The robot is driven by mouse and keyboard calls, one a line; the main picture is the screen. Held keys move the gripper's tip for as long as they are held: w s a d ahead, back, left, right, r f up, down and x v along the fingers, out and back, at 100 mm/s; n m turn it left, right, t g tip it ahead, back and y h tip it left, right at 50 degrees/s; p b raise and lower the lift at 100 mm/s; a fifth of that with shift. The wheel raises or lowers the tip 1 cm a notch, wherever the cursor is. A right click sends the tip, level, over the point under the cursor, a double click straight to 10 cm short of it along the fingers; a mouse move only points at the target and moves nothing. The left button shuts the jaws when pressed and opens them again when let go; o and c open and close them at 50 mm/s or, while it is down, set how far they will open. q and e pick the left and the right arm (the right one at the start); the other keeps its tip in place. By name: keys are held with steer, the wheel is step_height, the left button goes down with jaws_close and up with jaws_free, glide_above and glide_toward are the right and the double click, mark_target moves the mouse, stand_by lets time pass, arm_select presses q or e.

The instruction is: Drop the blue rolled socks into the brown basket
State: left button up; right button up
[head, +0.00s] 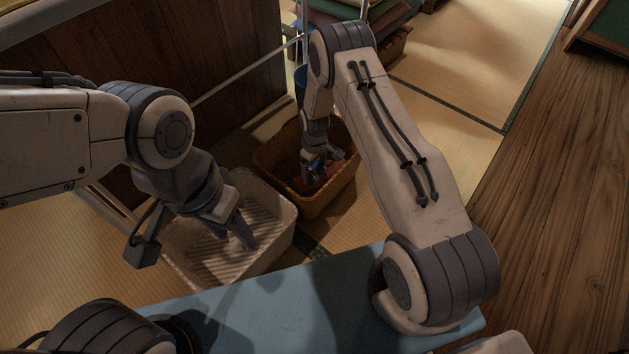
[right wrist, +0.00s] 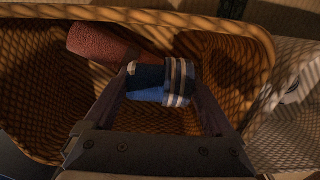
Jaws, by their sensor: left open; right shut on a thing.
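The brown basket (head: 322,198) stands on the floor in the middle of the head view. My right gripper (head: 318,172) reaches down into its opening. In the right wrist view my right gripper (right wrist: 160,90) is shut on the blue rolled socks (right wrist: 146,82), which have a striped band at one end. The socks are over the inside of the brown basket (right wrist: 255,50); I cannot tell whether they touch its bottom. My left gripper (head: 232,232) is open and empty, over the white basket (head: 280,240).
A reddish-brown roll (right wrist: 95,42) lies in the brown basket beside the socks. The white basket stands left of the brown one, close to it. A wooden wall panel (head: 200,60) rises behind them. Open tatami (head: 460,70) lies at the back right.

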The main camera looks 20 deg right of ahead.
mark_target(314, 167)
step_height(314, 167, down, 4)
steer(key=b, duration=0.2)
steer(key=shift+w+f+b, duration=0.15)
steer(key=shift+b, duration=0.25)
steer(key=o, duration=1.2)
steer(key=shift+c, duration=0.2)
step_height(314, 167, up, 11)
steer(key=p, duration=0.6)
steer(key=shift+p, duration=0.3)
steer(key=shift+r, duration=0.75)
steer(key=s+a+r, duration=0.5)
steer(key=a+r, duration=0.1)
steer(key=r, duration=0.5)
steer(key=s+a+r, duration=0.6)
steer(key=a+r, duration=0.1)
steer(key=r, duration=0.4)
steer(key=s+r, duration=0.4)
steer(key=s, duration=0.6)
steer(key=s+r+y, duration=0.1)
steer(key=s+r, duration=0.4)
steer(key=s, duration=0.6)
steer(key=shift+d+r, duration=0.2)
steer(key=shift+d, duration=0.15)
